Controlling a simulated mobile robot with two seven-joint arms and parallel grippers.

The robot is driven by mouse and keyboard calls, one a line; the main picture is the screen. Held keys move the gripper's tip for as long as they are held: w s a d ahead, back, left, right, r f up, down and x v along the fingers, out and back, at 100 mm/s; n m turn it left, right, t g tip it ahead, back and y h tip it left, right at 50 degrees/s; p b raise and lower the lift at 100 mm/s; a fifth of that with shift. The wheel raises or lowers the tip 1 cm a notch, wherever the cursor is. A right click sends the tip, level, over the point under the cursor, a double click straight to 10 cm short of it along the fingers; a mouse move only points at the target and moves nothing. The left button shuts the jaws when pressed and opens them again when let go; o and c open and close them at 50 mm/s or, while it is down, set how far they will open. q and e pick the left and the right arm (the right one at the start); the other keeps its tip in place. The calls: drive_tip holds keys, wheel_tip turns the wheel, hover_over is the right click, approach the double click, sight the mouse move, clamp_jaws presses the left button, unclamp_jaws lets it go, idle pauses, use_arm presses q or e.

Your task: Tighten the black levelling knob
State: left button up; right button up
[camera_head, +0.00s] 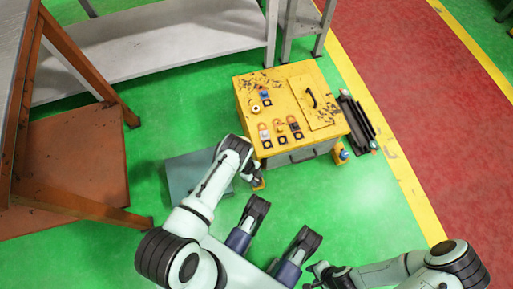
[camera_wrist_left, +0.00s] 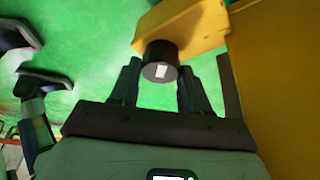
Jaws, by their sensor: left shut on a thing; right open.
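In the left wrist view the black levelling knob (camera_wrist_left: 160,62) is a short dark cylinder with a small white mark on its end. It sits against a yellow bracket (camera_wrist_left: 190,25) on the machine. My left gripper (camera_wrist_left: 160,82) is shut on the knob, one finger on each side. In the head view my left gripper (camera_head: 250,178) is low by the near-left corner of the yellow machine (camera_head: 288,80), where the yellow bracket (camera_head: 259,185) partly shows. The knob cannot be made out there. My right gripper (camera_head: 318,270) is open, low in the picture and away from the machine.
Several small coloured parts (camera_head: 279,128) stand on the machine's top. Another yellow foot (camera_head: 341,152) is at its right side, near black bars (camera_head: 357,122) on the floor. A grey slab (camera_head: 185,172) lies left of my left wrist. Green floor (camera_head: 365,205) is clear at the right.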

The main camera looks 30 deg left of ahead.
use_arm(q)
drive_tip(key=shift+w+r, duration=0.1)
drive_tip(key=shift+w, duration=0.05)
drive_tip(key=shift+d, duration=0.1)
drive_tip(key=o, duration=1)
drive_tip(key=shift+o, duration=0.2)
drive_tip(key=a+r, duration=0.1)
drive_tip(key=a, duration=1.1)
drive_tip(key=shift+a, duration=0.3)
